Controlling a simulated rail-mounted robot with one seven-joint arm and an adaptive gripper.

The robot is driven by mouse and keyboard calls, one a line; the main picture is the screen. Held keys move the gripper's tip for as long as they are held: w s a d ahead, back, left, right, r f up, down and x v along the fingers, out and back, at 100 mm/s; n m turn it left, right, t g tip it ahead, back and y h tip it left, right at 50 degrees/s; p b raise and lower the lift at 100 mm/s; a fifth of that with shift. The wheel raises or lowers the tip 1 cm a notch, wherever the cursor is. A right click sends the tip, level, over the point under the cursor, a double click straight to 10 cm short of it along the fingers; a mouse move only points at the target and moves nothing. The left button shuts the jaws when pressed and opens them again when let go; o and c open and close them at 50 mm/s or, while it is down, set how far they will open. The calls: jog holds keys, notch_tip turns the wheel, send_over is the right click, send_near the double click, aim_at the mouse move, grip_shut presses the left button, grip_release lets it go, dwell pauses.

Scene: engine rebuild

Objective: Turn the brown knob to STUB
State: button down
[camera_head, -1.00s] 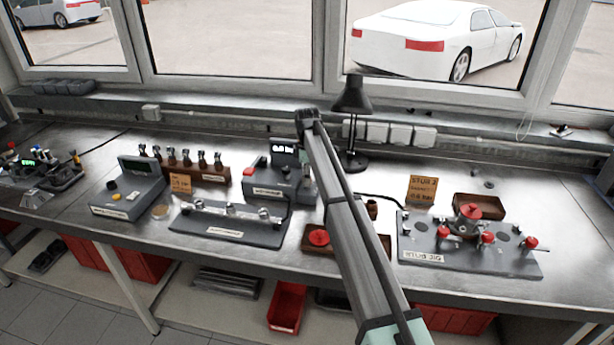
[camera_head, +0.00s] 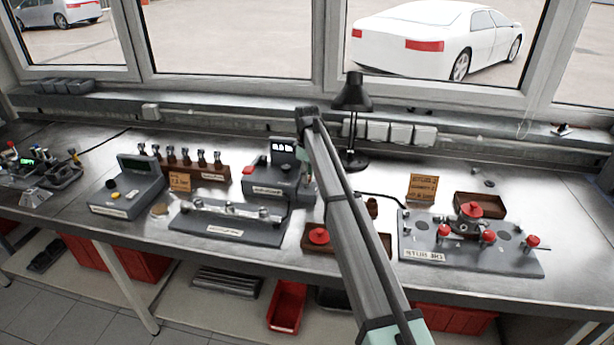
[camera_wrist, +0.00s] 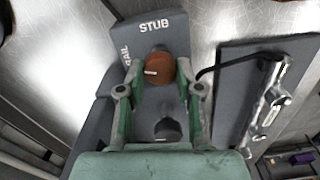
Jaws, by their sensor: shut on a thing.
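The brown knob (camera_wrist: 160,66) sits on a dark grey panel (camera_wrist: 127,35) in the wrist view. STUB is printed above it and a partly hidden label ending in AIL is at its left. A short white mark shows on the knob's left side. My gripper (camera_wrist: 160,76) has a finger on each side of the knob and is shut on it. A dark round part (camera_wrist: 167,128) lies nearer the palm. In the head view, the grey instrument box (camera_head: 268,181) stands behind my arm, which hides the knob there.
A plate with metal clamps (camera_head: 235,222) lies close by, joined to the box by a black cable. A brown tray with a red knob (camera_head: 319,236), a desk lamp (camera_head: 352,95) and a jig plate with red knobs (camera_head: 425,245) stand to the right.

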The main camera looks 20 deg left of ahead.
jog(key=m+b, duration=0.1)
jog(key=m, duration=0.6)
jog(key=shift+f, duration=0.1)
jog(key=m, duration=0.6)
jog(key=shift+m+b, duration=0.4)
jog(key=c, duration=0.8)
grip_release()
jog(key=shift+o, duration=0.2)
notch_tip(320, 180, up, 12)
jog(key=shift+d, duration=0.1)
